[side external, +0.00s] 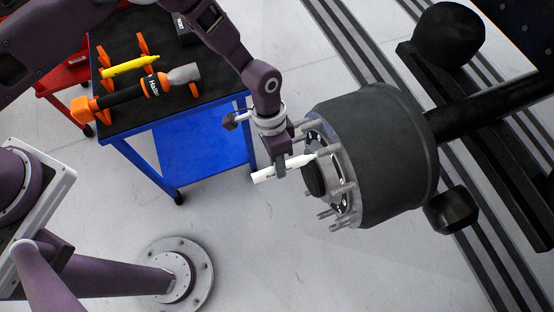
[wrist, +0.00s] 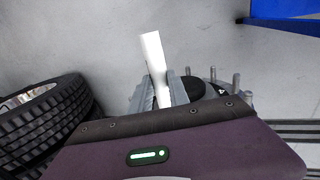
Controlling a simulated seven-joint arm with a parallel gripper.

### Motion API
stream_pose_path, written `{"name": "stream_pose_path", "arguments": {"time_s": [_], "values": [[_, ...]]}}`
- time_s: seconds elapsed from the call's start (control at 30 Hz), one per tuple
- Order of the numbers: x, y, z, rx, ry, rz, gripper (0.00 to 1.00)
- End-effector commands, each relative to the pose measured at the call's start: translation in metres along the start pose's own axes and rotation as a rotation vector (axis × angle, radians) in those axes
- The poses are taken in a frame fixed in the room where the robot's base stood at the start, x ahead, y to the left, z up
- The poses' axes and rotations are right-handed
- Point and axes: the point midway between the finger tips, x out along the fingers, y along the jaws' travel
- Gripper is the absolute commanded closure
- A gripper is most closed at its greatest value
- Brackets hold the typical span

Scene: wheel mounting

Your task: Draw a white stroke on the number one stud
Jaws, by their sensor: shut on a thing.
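My gripper (side external: 281,168) is shut on a white marker (side external: 265,175), which lies across the fingers roughly level. In the side view its right end points at the wheel hub (side external: 312,178) and is close to the studs (side external: 345,187); I cannot tell whether it touches one. The hub has several metal studs around a black centre cap. In the wrist view the white marker (wrist: 153,55) stands up between the fingers (wrist: 160,88), with some studs (wrist: 236,82) to the right. Which stud is number one cannot be made out, and no white stroke is discernible.
A black drum (side external: 385,145) sits behind the hub on a dark axle (side external: 490,103). A blue cart (side external: 205,155) at left holds a yellow marker (side external: 128,66) and an orange-black tool (side external: 130,95) on orange holders. A tyre (wrist: 45,120) stands at left in the wrist view.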

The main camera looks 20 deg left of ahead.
Motion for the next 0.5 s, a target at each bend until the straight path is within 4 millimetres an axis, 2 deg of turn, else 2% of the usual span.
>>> {"name": "stream_pose_path", "arguments": {"time_s": [0.17, 0.5], "values": [[0.000, 0.000, 0.006, -0.001, -0.001, 0.000, 1.00], [0.000, 0.000, 0.042, -0.001, -0.001, 0.000, 1.00]]}}
